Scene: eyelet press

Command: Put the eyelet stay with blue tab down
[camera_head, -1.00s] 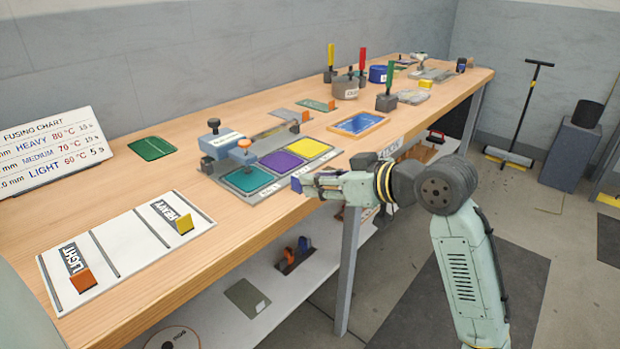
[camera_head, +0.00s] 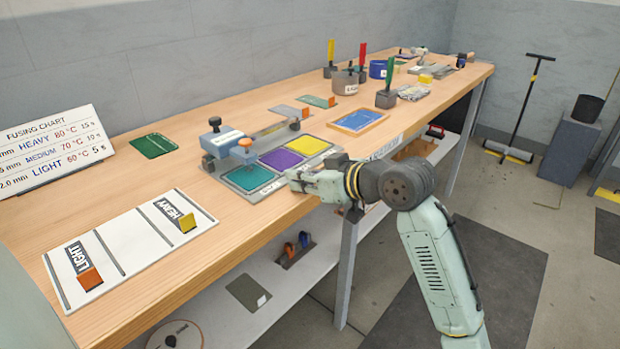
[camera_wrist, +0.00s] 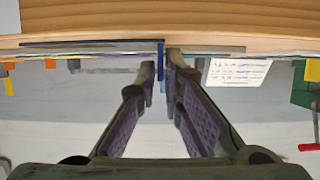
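My gripper (camera_head: 292,178) is at the table's front edge, beside the teal pad. In the wrist view its two fingers (camera_wrist: 161,75) are nearly together, with the thin upright blue tab (camera_wrist: 160,60) between their tips. A flat dark strip (camera_wrist: 90,45), seen edge-on, runs across at the tab and appears to be the stay's body. The stay cannot be made out in the head view. A white board (camera_head: 135,235) to the left has a LIGHT section with an orange-tabbed piece (camera_head: 89,278), a HEAVY section with a yellow-tabbed piece (camera_head: 188,222), and a bare middle section.
A plate with teal (camera_head: 250,178), purple (camera_head: 282,160) and yellow (camera_head: 308,146) pads lies beside my gripper. A fusing chart (camera_head: 50,150) stands at left. Bare wood lies between board and pads.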

